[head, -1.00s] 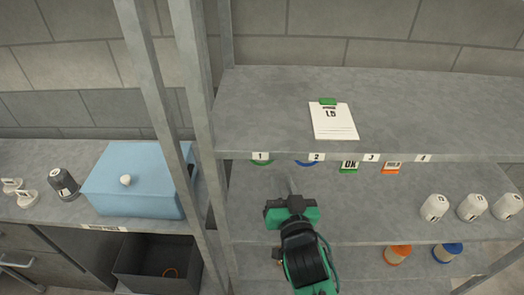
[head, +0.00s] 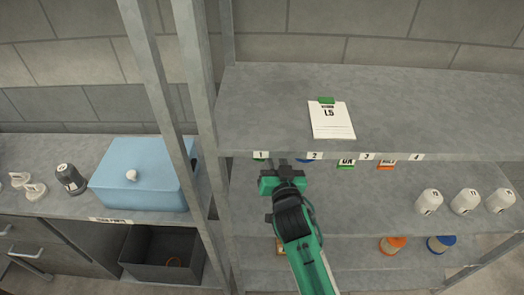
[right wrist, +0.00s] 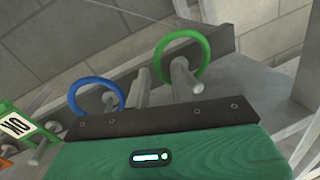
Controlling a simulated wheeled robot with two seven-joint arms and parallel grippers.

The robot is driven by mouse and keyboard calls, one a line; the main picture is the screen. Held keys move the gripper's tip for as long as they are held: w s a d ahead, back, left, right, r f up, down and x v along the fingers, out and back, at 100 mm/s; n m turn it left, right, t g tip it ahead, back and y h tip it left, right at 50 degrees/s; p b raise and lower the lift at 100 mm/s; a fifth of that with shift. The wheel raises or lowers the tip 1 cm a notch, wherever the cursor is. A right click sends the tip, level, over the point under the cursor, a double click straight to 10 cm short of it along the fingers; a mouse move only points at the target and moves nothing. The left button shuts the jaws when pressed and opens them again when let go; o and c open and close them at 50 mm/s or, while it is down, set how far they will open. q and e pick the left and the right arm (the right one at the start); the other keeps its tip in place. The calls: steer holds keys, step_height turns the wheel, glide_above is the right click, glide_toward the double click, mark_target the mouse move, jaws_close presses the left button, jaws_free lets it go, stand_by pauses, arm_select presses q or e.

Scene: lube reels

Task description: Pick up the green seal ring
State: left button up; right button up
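The green seal ring (right wrist: 206,48) hangs under label 1 at the shelf's front edge. In the head view only a sliver of it (head: 260,160) shows below the edge. My right gripper (right wrist: 164,80) is close in front of it, with two grey fingers that look apart. The right finger overlaps the lower part of the ring in the picture; whether it touches or passes through it, I cannot tell. In the head view my right gripper (head: 284,165) is just under the shelf edge, its tips partly hidden. My left gripper is not in view.
A blue ring (right wrist: 73,92) hangs beside the green one. A green OK tag (right wrist: 17,127) and an orange tag (head: 386,165) hang farther right in the head view. White bottles (head: 428,202) stand on the lower shelf. A shelf post (head: 197,120) and a blue box (head: 140,170) are at left.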

jaws_close()
steer(key=shift+r, duration=0.1)
steer(key=r+p+v, duration=0.1)
steer(key=p+v, duration=0.1)
steer(key=v, duration=1.6)
steer(key=shift+r, duration=0.2)
